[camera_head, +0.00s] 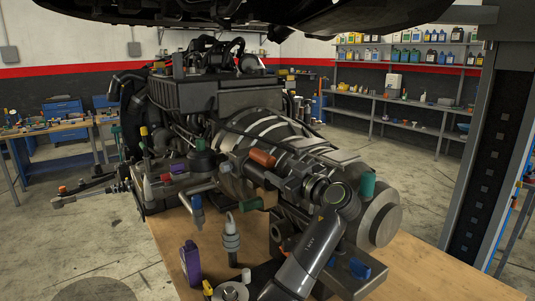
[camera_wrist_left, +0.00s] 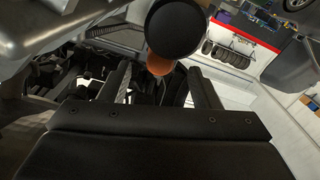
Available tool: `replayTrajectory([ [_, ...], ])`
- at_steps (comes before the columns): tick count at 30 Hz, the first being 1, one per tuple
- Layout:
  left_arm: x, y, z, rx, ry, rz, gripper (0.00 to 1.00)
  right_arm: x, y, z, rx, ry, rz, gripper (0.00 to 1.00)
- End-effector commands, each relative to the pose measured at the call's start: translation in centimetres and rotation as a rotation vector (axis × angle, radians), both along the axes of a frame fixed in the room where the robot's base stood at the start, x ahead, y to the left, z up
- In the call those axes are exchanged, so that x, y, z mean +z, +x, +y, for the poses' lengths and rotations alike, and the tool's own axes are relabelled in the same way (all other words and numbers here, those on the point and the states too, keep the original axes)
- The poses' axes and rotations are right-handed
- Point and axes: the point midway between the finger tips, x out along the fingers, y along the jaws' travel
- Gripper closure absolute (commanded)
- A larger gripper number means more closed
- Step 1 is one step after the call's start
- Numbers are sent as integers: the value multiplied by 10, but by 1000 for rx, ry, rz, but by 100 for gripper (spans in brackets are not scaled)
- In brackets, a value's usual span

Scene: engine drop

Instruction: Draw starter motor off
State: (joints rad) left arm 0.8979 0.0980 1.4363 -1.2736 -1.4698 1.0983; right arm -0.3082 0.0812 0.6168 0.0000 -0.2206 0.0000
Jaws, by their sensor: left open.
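The engine (camera_head: 240,95) with its gearbox (camera_head: 270,130) lies on the wooden bench. An orange cylindrical part (camera_head: 262,158), which looks like part of the starter motor, sits at the gearbox's side. In the left wrist view, a black round end (camera_wrist_left: 175,28) with the orange part (camera_wrist_left: 159,64) below it shows just beyond and between my fingers. My left gripper (camera_head: 275,178) is beside the orange part in the head view, and its fingers (camera_wrist_left: 160,85) are spread with nothing clearly between them. Contact cannot be told. My right gripper is not in view.
A purple-topped tool (camera_head: 190,262), a grey fitting (camera_head: 231,240) and a blue-handled part (camera_head: 197,210) stand close to the engine. The wooden bench (camera_head: 440,275) is clear at the front right. A dark post (camera_head: 497,140) stands at the right.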

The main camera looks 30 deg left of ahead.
Motion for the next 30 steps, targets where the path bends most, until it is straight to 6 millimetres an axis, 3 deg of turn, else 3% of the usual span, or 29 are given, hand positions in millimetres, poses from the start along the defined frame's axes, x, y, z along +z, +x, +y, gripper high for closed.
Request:
replayTrajectory([
  [3, 6, 9, 24, 3, 2, 2, 43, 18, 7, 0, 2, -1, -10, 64],
  [12, 3, 27, 65, 1, 2, 2, 43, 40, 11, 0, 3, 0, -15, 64],
  [26, 0, 32, 75, -1, 0, -1, 43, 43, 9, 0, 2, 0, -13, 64],
  [30, 0, 32, 75, -1, 0, -1, 61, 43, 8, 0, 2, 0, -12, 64],
])
